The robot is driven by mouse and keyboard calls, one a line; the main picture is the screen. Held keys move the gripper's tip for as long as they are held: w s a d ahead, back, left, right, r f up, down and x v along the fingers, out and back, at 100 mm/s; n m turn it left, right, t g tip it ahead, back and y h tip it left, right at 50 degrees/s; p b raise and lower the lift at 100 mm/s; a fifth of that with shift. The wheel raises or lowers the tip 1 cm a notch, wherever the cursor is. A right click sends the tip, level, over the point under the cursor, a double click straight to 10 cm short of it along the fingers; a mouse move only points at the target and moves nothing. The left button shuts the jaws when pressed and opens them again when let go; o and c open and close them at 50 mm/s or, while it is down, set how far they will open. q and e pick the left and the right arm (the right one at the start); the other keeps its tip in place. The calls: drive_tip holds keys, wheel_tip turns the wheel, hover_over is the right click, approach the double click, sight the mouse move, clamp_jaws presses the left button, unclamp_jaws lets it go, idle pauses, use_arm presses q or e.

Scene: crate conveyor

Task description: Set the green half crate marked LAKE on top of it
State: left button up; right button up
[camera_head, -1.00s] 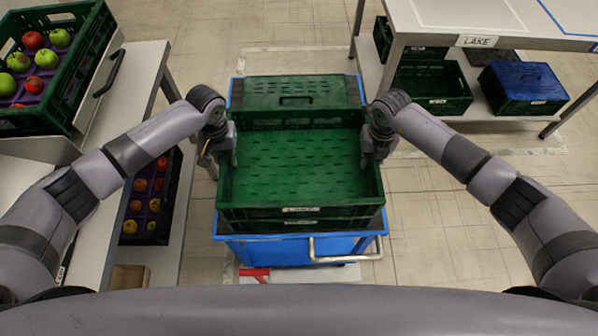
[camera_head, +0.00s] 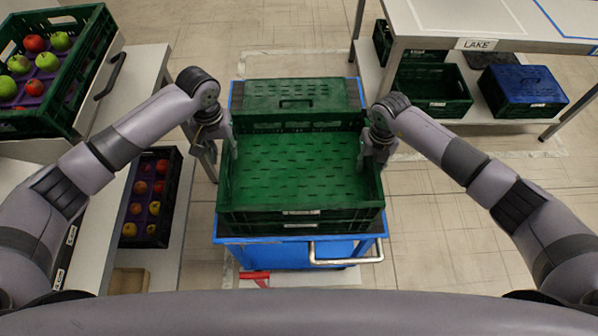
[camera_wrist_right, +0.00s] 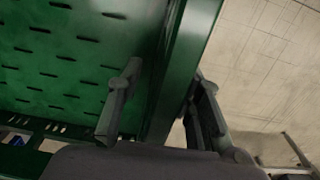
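A shallow open green crate (camera_head: 300,217) sits on another green crate (camera_head: 265,228) on a blue trolley. The upper crate is empty and looks level. Its small white front label is too small to read now; it read LAKE in the earlier frame. My left gripper (camera_head: 223,150) is at its left wall, a finger showing just inside; it looks open. My right gripper (camera_head: 375,152) is at the right wall. In the right wrist view my right gripper (camera_wrist_right: 165,110) has one finger inside the wall and one outside, with a gap beside the inner finger.
A closed green crate (camera_head: 295,95) with a handle stands behind on the blue trolley (camera_head: 250,250). A table labelled LAKE (camera_head: 477,44) is at the back right, with a green crate (camera_head: 432,85) and a blue-lidded crate (camera_head: 522,90) below. Fruit crates (camera_head: 100,55) are at left.

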use_arm(q)
wheel_tip(320, 180, up, 6)
drive_tip(key=shift+r, duration=0.1)
use_arm(e)
drive_tip(key=shift+r, duration=0.1)
wheel_tip(320, 180, up, 12)
drive_tip(key=shift+f, duration=0.1)
idle(0.7)
